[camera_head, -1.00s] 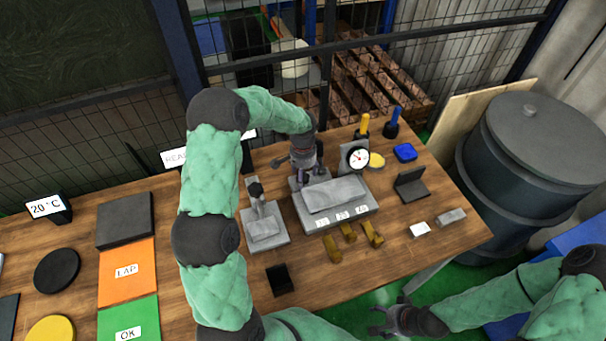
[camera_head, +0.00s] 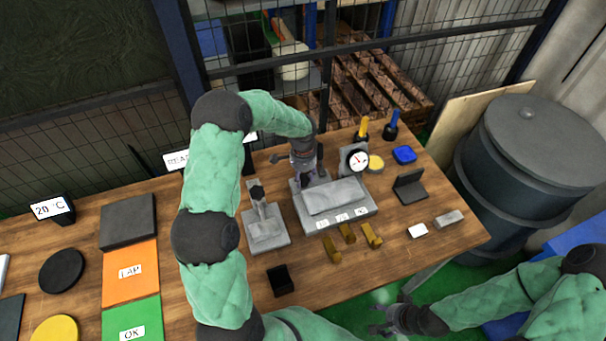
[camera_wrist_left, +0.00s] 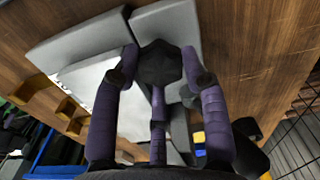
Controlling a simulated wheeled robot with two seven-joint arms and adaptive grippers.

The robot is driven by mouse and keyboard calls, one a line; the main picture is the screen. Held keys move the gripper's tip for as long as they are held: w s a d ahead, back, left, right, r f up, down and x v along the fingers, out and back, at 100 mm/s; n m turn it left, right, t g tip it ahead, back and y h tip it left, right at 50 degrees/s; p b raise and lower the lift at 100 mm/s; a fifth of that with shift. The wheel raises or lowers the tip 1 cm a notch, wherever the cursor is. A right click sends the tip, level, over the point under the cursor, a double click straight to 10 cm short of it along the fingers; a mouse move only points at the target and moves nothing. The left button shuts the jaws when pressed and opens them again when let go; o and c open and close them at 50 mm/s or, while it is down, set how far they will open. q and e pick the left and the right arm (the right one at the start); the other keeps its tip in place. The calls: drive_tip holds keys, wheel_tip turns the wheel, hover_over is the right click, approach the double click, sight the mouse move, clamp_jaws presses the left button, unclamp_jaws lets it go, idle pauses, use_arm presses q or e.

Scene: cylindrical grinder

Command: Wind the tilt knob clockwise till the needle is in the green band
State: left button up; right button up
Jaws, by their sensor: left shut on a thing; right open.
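My left gripper (camera_head: 304,174) reaches down at the back of the grey grinder fixture (camera_head: 345,219). In the left wrist view its purple fingers (camera_wrist_left: 160,75) are shut around a dark faceted knob (camera_wrist_left: 159,62). In the head view the knob is hidden behind the gripper. The round white dial (camera_head: 357,160) stands at the fixture's back right. Its red needle shows, but it is too small to tell whether it lies in a green band. My right gripper (camera_head: 384,320) is open and empty, off the table's front edge.
A small grey stand (camera_head: 265,232) is left of the fixture. A yellow-handled tool (camera_head: 362,130) and a blue-handled tool (camera_head: 391,124) stand behind the dial. A wire fence (camera_head: 250,65) bounds the back.

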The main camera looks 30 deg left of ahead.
sight(304, 178)
use_arm(q)
drive_tip(key=shift+w+r+m, duration=0.1)
drive_tip(key=shift+w+m, duration=0.05)
drive_tip(key=shift+m, duration=0.15)
drive_tip(key=o, duration=1.1)
drive_tip(key=shift+o, duration=0.2)
wheel_tip(304, 178, up, 12)
